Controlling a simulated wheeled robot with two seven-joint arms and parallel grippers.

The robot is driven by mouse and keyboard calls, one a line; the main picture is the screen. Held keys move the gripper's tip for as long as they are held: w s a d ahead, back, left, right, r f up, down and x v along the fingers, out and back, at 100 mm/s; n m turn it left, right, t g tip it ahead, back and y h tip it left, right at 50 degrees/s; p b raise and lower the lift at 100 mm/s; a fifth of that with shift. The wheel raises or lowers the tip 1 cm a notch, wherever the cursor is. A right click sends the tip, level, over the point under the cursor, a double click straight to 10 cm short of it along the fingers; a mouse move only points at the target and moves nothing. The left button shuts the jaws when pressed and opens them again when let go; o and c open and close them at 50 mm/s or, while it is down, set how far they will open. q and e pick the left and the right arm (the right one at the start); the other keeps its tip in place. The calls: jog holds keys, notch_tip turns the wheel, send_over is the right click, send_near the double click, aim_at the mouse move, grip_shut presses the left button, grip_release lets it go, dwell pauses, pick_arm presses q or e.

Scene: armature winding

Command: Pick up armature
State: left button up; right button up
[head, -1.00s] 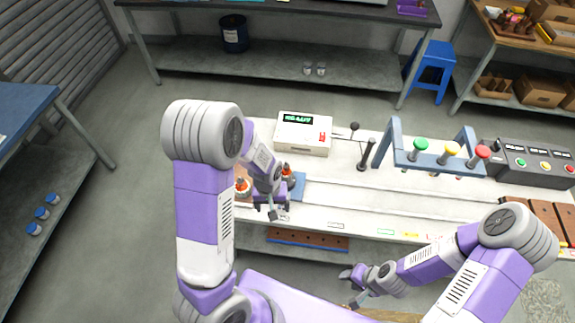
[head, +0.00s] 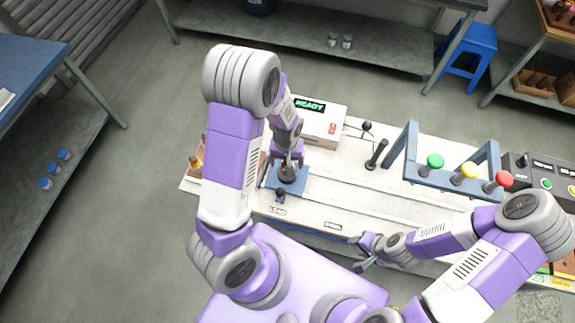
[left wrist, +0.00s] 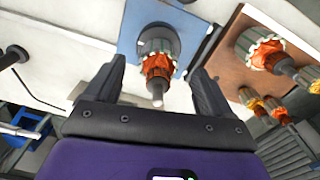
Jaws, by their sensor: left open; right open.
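An armature (left wrist: 158,50) with a dark ribbed core, orange windings and a pale shaft is on a blue plate (left wrist: 127,38) in the left wrist view. My left gripper (left wrist: 157,85) is open, its two fingers on either side of the armature's shaft end, with gaps showing. In the head view my left gripper (head: 288,160) is over the blue plate (head: 301,188) and mostly hides that armature. More armatures (left wrist: 265,50) sit on a brown board (left wrist: 228,70) to the right in the left wrist view. My right gripper (head: 365,256) is open and empty at the bench's front edge.
A white box reading READY (head: 322,122) stands behind the plate. A black lever (head: 377,154) and a blue frame (head: 408,165) with green, yellow and red knobs stand to the right. The white bench top (head: 345,195) between them is largely clear.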

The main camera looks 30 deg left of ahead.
pick_arm(q)
jog(key=f, duration=0.2)
jog(key=shift+w+f, duration=0.2)
jog(key=shift+f, duration=0.2)
jog(key=shift+r, duration=0.1)
jog(key=c, duration=1.4)
